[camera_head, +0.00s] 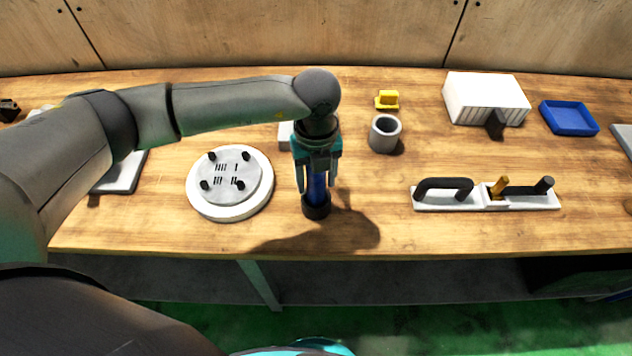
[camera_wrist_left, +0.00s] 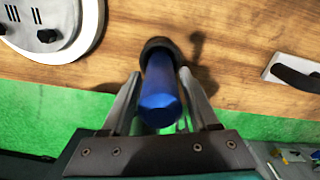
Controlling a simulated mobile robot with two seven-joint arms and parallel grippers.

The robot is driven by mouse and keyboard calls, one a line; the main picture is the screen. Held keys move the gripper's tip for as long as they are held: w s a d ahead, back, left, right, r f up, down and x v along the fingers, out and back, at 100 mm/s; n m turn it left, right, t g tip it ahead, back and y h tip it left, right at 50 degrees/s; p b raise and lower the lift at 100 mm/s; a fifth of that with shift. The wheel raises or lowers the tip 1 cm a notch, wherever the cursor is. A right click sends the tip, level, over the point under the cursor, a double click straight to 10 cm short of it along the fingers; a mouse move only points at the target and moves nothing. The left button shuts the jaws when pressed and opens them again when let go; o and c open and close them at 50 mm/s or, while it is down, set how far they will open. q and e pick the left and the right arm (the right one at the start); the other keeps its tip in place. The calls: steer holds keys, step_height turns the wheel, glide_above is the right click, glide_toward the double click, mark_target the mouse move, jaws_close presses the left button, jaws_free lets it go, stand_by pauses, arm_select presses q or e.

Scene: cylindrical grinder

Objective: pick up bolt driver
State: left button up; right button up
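The bolt driver, which I take to be the blue cylinder (camera_head: 317,188) with a black lower end (camera_head: 316,208), stands upright on the wooden table near its front edge. My left gripper (camera_head: 316,184) points down over it, one finger on each side. In the left wrist view the blue cylinder (camera_wrist_left: 160,92) lies between the two fingers of my left gripper (camera_wrist_left: 160,78). Narrow gaps show beside it, so the fingers look open around it, not closed on it. Its top is partly hidden by the gripper in the head view. My right gripper is not in view.
A round white plate (camera_head: 258,203) with black knobs is left of the driver. A grey cup (camera_head: 385,134), yellow piece (camera_head: 387,100), white box (camera_head: 485,97) and blue tray (camera_head: 568,118) stand further right. A handled tool (camera_head: 470,203) lies right. Table between is clear.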

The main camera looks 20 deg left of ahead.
arm_select(q)
jaws_close()
steer(key=shift+w+r, duration=0.1)
steer(key=shift+r, duration=0.1)
stand_by(0.3)
